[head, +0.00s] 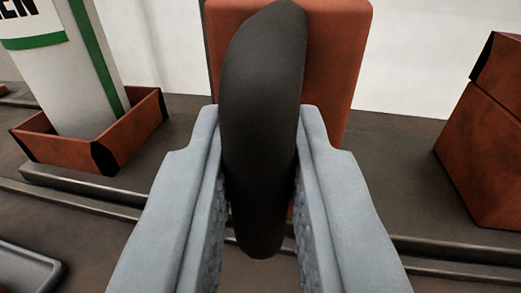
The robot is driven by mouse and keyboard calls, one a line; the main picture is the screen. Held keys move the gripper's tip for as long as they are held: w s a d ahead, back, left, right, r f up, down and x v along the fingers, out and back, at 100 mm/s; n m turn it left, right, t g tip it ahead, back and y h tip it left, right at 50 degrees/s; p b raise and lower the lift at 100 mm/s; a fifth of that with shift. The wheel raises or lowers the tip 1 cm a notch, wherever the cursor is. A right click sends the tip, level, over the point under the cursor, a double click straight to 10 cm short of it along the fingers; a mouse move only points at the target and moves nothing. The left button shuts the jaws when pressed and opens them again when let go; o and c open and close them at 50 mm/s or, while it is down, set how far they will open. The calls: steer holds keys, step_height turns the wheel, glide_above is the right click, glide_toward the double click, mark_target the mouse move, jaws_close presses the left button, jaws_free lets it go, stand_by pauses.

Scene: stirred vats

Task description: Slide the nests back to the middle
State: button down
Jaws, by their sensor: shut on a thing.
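My gripper (258,185) is shut on a black rounded grip (262,95), with one grey finger on each side. The grip stands nearly upright and leans slightly. Right behind it is a red-brown block (341,60); the grip hides much of it, and I cannot tell whether the two are joined. At the left, a red-brown open nest (60,150) surrounds the foot of a white container (78,85) with green bands and dark lettering. At the right edge is another red-brown piece (490,150), cut off by the frame.
A dark grey bench with raised rails (90,203) runs across the view, below the nest and on to the right. A grey tray corner (28,272) shows at the lower left. The dark surface between the block and the right piece is clear. A pale wall stands behind.

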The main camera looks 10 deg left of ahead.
steer(key=a, duration=0.4)
steer(key=shift+a, duration=0.25)
steer(key=c, duration=1.4)
jaws_free()
steer(key=s+d, duration=0.3)
steer(key=s, duration=1.4)
steer(key=shift+d, duration=0.2)
